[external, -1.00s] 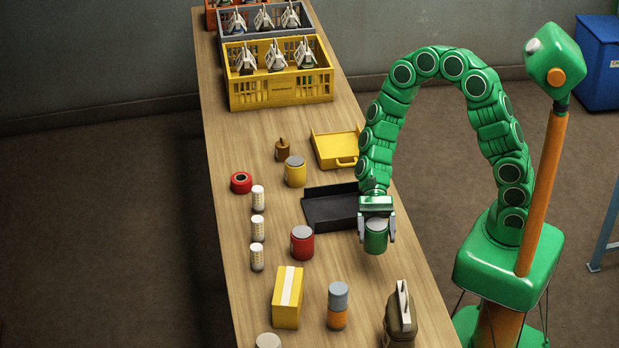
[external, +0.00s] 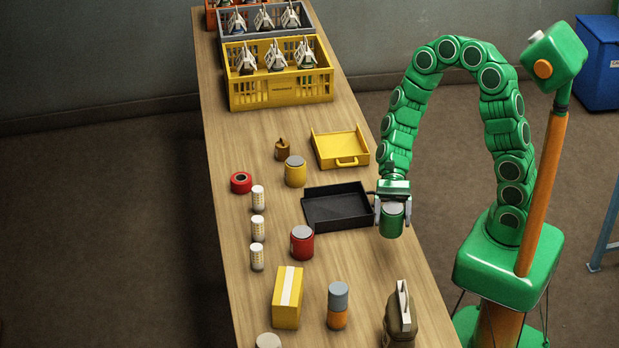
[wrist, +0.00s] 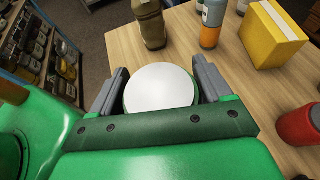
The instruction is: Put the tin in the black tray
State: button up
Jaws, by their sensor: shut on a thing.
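My gripper (external: 392,212) is shut on a green tin (external: 391,223) with a pale grey lid. In the wrist view the tin's round lid (wrist: 160,88) sits between the two grey fingers of my gripper (wrist: 158,90). The black tray (external: 337,206) lies empty on the table, just left of my gripper in the external view. The tin is at the tray's right side, outside it, near the table's right edge. I cannot tell exactly how high the tin is above the table.
A yellow tray (external: 340,148) lies behind the black one. A red tin (external: 302,243) and a yellow tin (external: 295,172) stand to its left.

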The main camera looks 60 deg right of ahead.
jog(key=w+d+m+t+y, duration=0.2)
jog(key=w+d+m+t, duration=0.45)
jog(key=w+d, duration=0.65)
send_over(339, 215)
jog(key=shift+f, duration=4.75)
jog(key=shift+d+f+n, duration=0.1)
jog(key=shift+f+n, duration=0.15)
jog(key=shift+f, duration=1.2)
jog(key=shift+f, duration=0.1)
jog(key=o, duration=1.3)
